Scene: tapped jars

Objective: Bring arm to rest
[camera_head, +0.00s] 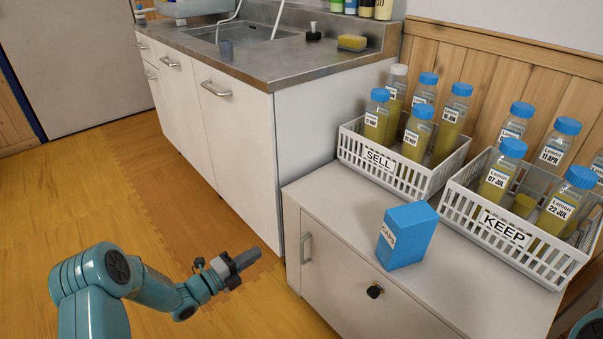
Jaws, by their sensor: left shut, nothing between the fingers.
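My left arm comes in from the lower left, teal with dark joints. Its gripper (246,260) is shut and empty, held in the air over the wooden floor, left of the low white cabinet (345,275). It touches nothing that I can see. A small teal part of my other arm shows at the lower right edge; its gripper is out of view.
A counter with a sink (235,32) stands behind. The floor (110,210) at left is clear.

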